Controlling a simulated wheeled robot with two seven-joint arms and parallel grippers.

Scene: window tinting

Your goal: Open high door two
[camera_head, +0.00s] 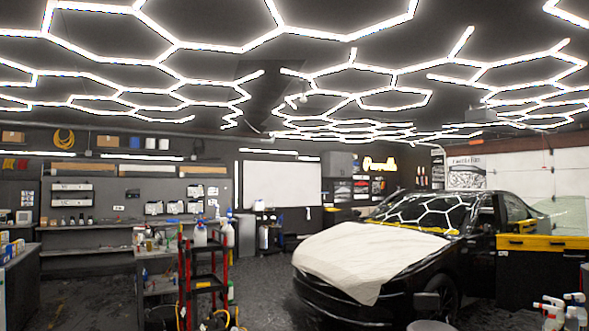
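No door marked as high door two can be made out from here. A small grey wall cabinet (336,164) hangs high on the far wall, right of the whiteboard; it looks closed, but its doors are too small to tell apart. Neither of my grippers is in view.
A black car (478,251) with a white sheet (362,257) over its hood fills the right. A black and red cart (203,281) with bottles stands in front at centre left. Workbenches (100,252) line the left wall. Dark floor (262,290) is open between cart and car.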

